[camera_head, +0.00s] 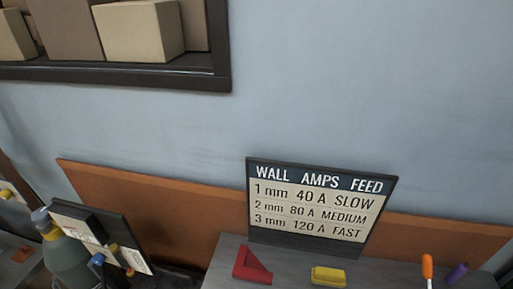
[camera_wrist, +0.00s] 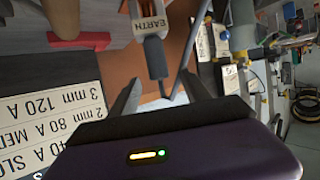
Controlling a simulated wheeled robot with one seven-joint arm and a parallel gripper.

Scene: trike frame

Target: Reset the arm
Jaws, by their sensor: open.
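My gripper (camera_wrist: 160,77) shows in the wrist view, with its two dark fingers spread apart. It is open, and nothing appears held between the fingers. My arm and gripper are not visible in the head view.
A sign with wall, amps and feed values (camera_head: 320,205) stands on a grey bench (camera_head: 229,262). A red angled piece (camera_head: 252,266), a yellow block (camera_head: 328,276) and an orange-handled tool (camera_head: 427,266) are on it. A shelf with boxes (camera_head: 222,50) hangs upper left.

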